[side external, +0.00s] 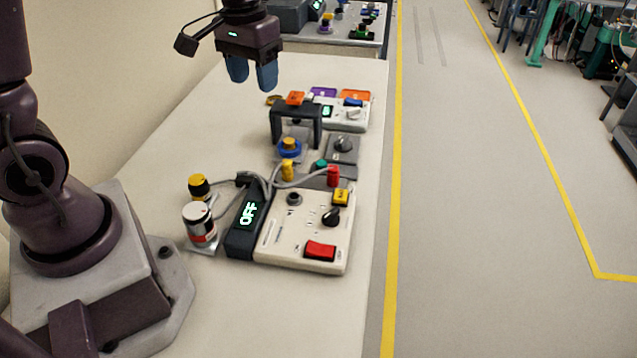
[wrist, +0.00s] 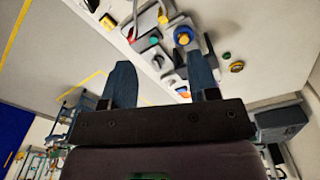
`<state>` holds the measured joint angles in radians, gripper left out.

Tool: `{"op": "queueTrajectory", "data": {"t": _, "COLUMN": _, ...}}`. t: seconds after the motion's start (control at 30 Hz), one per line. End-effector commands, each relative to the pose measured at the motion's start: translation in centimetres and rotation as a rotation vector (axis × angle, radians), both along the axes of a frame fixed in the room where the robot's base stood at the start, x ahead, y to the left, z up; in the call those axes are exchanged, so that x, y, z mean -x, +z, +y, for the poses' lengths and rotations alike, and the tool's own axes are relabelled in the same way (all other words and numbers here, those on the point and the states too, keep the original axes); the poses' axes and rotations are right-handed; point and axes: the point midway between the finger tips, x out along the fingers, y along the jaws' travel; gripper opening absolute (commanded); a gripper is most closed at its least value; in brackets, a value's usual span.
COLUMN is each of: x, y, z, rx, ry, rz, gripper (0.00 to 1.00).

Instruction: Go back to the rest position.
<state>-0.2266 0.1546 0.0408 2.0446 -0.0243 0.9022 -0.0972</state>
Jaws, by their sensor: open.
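My gripper (side external: 252,76) hangs in the air above the far part of the bench, its two blue fingers pointing down. The fingers are apart with nothing between them. In the wrist view my gripper (wrist: 158,82) also shows open and empty. The white bench (side external: 300,310) lies below. A black arch-shaped frame (side external: 297,112) stands to the right of and lower than my gripper; the fingers look apart from it.
A cream control panel (side external: 304,232) with a red switch, a black box reading "OFF" (side external: 247,222), a can (side external: 200,226) and a blue knob (side external: 289,148) stand on the bench. Cables (side external: 265,182) run behind the panel. The near bench is bare. Yellow lines mark the floor.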

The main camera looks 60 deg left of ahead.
Motion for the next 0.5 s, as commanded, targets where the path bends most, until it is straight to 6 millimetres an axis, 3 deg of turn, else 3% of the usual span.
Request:
{"op": "queueTrajectory", "data": {"t": 0.03, "x": 1.4, "y": 1.5, "z": -1.2, "rx": -0.009, "ry": -0.046, "rz": -0.035, "gripper": 0.55}}
{"op": "queueTrajectory", "data": {"t": 0.2, "x": 6.1, "y": 4.6, "z": -4.3, "rx": -0.039, "ry": -0.179, "rz": -0.135, "gripper": 0.55}}
{"op": "queueTrajectory", "data": {"t": 0.4, "x": 10.9, "y": 6.8, "z": -7.0, "rx": -0.076, "ry": -0.299, "rz": -0.276, "gripper": 0.55}}
{"op": "queueTrajectory", "data": {"t": 0.5, "x": 12.3, "y": 7.5, "z": -7.8, "rx": -0.09, "ry": -0.331, "rz": -0.342, "gripper": 0.55}}
